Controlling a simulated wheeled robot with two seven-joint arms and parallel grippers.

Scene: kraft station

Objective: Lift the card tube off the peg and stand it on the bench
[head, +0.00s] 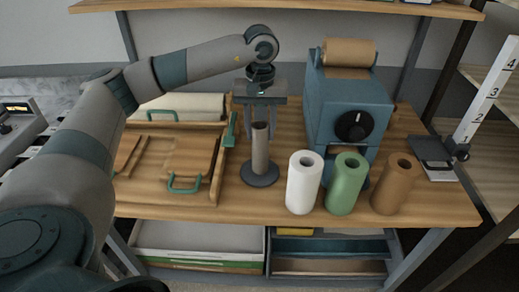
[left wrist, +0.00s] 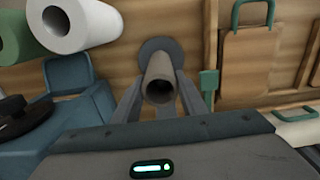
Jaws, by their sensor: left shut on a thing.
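The grey-brown card tube (head: 261,150) stands upright over the round dark peg base (head: 259,178) on the bench (head: 240,205). My left gripper (head: 261,124) points down from above and is shut on the tube's upper end. In the left wrist view, the tube (left wrist: 160,82) shows its open, dark end between the two fingers, with the grey base disc (left wrist: 158,47) beyond it. The peg inside the tube is hidden, and I cannot tell whether the tube's lower end touches the base. My right gripper is not in view.
A white roll (head: 304,185), a green roll (head: 345,185) and a brown roll (head: 396,185) stand to the right of the base. A blue machine (head: 345,105) stands behind them. A wooden tray (head: 216,180) with handled boards lies left. Bare bench shows in front of the base.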

